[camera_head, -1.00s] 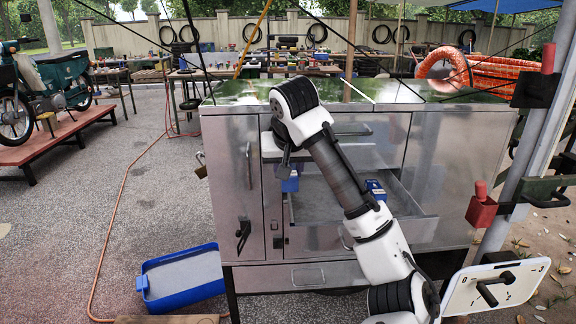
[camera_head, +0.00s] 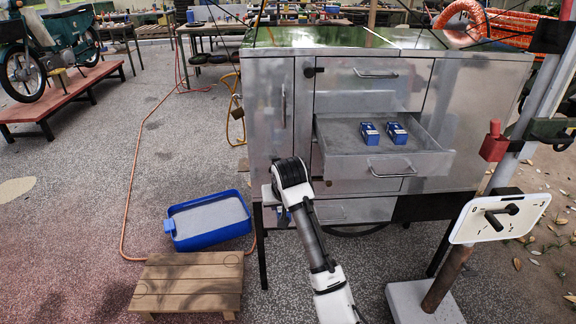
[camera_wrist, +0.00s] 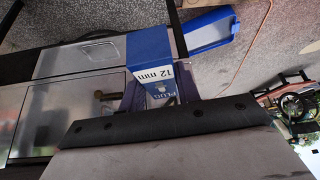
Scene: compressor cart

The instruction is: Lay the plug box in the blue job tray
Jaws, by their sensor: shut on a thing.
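In the head view my gripper (camera_head: 280,208) is low in front of the cabinet, mostly hidden by my arm, and only a bit of blue shows there. The blue job tray (camera_head: 213,240) lies on the ground left of my gripper, with a grey, empty-looking floor. The tray also shows at the top right of the wrist view (camera_wrist: 208,32), apart from the box.
Two other blue boxes (camera_head: 370,133) lie in the open cabinet drawer (camera_head: 345,165). A wooden step (camera_head: 188,284) stands just in front of the tray. An orange hose (camera_head: 133,190) runs left of the tray. A white panel on a post (camera_head: 500,218) stands at right.

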